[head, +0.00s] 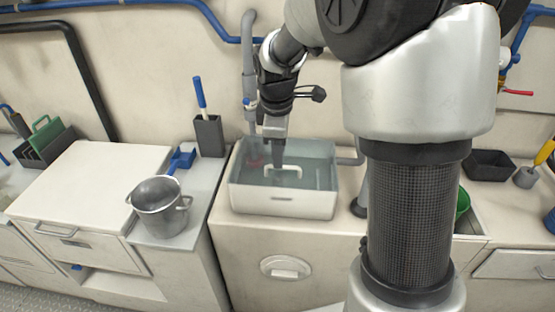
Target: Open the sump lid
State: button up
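A pale box-shaped tank (285,203) with a grey-green, see-through upper part stands on the counter in the middle of the head view. A white bar handle (290,167) shows within its outline and looks to belong to the sump lid; the lid's edges are hard to make out. My gripper (279,166) points down from above at this handle, its tip overlapping the handle in the picture. I cannot tell whether it touches the handle, or whether the fingers are open or shut.
A metal pot (159,211) stands on the left counter, with a blue scoop (182,158) behind it. A grey holder (209,137) with a blue-handled tool is left of the tank. A grey pipe (249,75) rises behind the tank. My arm hides the area to the right.

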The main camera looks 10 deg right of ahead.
aim_at(279, 178)
jog(key=shift+w+d+f, duration=0.1)
jog(key=shift+w+f, duration=0.05)
jog(key=shift+f, duration=0.6)
jog(key=shift+w+f, duration=0.15)
jog(key=shift+f, duration=0.6)
jog(key=shift+c, duration=0.3)
grip_shut()
